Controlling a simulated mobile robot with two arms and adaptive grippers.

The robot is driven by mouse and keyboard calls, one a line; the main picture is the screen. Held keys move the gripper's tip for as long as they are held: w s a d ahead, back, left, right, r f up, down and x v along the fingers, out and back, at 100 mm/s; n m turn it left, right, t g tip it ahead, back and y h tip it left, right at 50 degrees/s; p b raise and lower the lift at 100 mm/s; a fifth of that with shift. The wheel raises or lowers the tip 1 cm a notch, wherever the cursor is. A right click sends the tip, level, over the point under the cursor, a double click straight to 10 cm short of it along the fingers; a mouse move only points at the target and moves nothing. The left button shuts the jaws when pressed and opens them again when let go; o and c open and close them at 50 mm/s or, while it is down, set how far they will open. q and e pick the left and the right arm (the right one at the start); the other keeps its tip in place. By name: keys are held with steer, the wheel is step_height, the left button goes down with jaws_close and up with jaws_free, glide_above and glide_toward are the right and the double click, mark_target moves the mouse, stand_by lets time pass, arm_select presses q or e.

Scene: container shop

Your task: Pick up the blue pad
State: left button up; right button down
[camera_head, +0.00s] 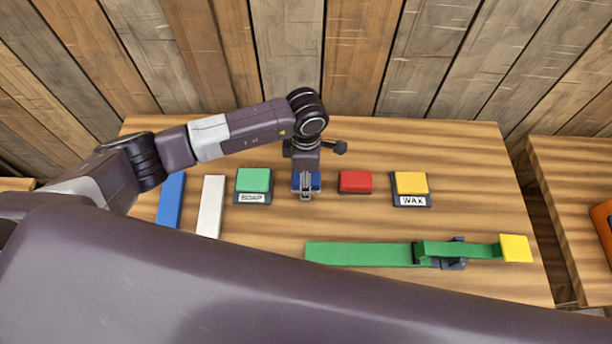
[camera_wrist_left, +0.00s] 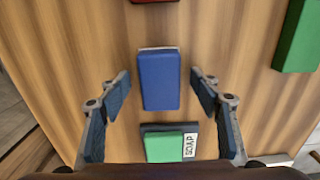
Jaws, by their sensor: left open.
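The blue pad (camera_head: 315,181) lies on the wooden table in the row of coloured pads, partly hidden by my left gripper (camera_head: 306,193), which points down over it. In the left wrist view the blue pad (camera_wrist_left: 159,80) shows whole, with a pale edge at its far end. The open fingers of my left gripper (camera_wrist_left: 160,88) stand to either side of it, with a gap on both sides. Nothing is held. My right gripper is not in view.
A green pad (camera_head: 254,180) on a labelled tray is left of the blue pad; a red pad (camera_head: 355,181) is close on its right. A yellow pad (camera_head: 411,182) sits on a WAX tray. A green strap (camera_head: 360,254) lies in front. A white bar (camera_head: 211,205) lies left.

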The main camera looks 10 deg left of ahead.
arm_select(q)
steer(key=shift+f, duration=0.2)
steer(key=c, duration=1.3)
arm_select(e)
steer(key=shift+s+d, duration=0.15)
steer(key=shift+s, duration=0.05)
arm_select(q)
steer(key=shift+o, duration=0.2)
steer(key=shift+r, duration=0.1)
